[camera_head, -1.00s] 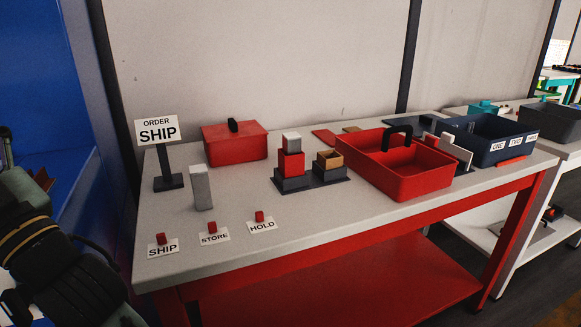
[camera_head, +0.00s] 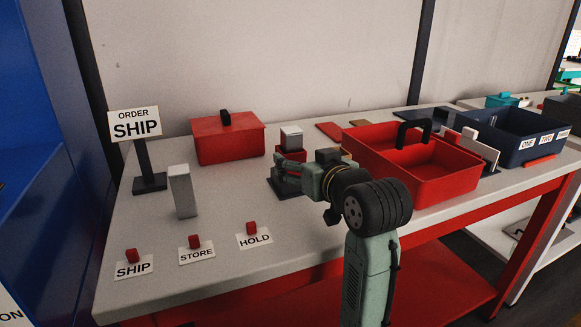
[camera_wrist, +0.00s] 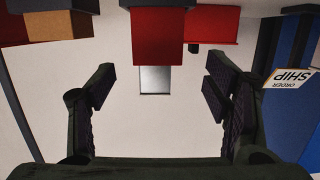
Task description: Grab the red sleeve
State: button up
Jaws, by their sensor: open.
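The red sleeve (camera_head: 286,154) sits on a dark base on the table, with a pale grey block (camera_head: 291,136) sticking out of its top. My gripper (camera_head: 284,170) is in front of it and hides much of its lower part. In the wrist view, which is upside down, the red sleeve (camera_wrist: 158,40) is at the top centre, with the block (camera_wrist: 155,80) below it. My two fingers (camera_wrist: 158,88) are wide apart, one on each side of the block in the picture. They appear empty, and no contact with the sleeve can be seen.
A wooden sleeve (camera_wrist: 52,27) stands beside the red one. A lidded red box (camera_head: 228,141) is behind to the left, and a red handled tote (camera_head: 430,181) to the right. A grey upright block (camera_head: 183,191) and the SHIP sign (camera_head: 136,123) stand at left.

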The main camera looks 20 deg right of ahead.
aim_at(295, 155)
jog(key=p+x, duration=0.1)
jog(key=x, duration=0.7)
jog(key=shift+d+p, duration=0.2)
jog(key=shift+p, duration=0.15)
jog(key=shift+s, duration=0.1)
jog(key=shift+r, duration=0.1)
jog(key=c, duration=1.2)
